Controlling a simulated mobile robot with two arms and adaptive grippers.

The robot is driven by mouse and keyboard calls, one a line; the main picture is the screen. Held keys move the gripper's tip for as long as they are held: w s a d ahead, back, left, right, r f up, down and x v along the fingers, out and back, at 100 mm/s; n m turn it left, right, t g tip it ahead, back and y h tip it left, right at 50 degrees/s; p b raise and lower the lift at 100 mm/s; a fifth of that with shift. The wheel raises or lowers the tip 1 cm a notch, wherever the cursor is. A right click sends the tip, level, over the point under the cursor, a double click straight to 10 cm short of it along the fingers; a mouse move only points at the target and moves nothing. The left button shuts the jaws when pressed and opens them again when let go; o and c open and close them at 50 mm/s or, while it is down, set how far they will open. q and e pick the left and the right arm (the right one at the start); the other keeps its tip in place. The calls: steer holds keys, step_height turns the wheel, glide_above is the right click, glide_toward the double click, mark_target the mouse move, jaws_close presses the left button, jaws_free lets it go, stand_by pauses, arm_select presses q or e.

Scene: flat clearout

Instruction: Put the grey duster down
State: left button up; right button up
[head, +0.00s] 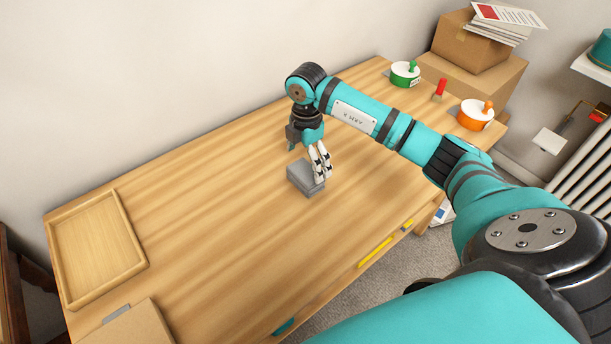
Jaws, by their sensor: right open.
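The grey duster (301,178) is a small grey block resting on the wooden table (215,215), near its middle. My right gripper (320,166) points down at the duster's right side, with its pale fingers in front of part of it. The right gripper is open. Whether its fingers touch the duster cannot be told from this view. My left gripper is not in view.
A wooden tray (139,262) lies at the table's left end, by a cardboard box (135,328). The table's middle is mostly clear.

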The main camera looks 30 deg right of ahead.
mark_target(305, 171)
steer(key=f, duration=0.4)
steer(key=shift+s+a+f+p, duration=0.15)
steer(key=shift+s+a+p, duration=0.1)
steer(key=shift+p, duration=0.1)
steer(key=shift+w+f, duration=0.1)
steer(key=shift+f, duration=0.25)
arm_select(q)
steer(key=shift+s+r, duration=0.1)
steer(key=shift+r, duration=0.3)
arm_select(e)
steer(key=shift+f, duration=0.15)
steer(key=c, duration=0.8)
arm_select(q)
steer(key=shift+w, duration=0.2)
arm_select(e)
steer(key=shift+c, duration=0.9)
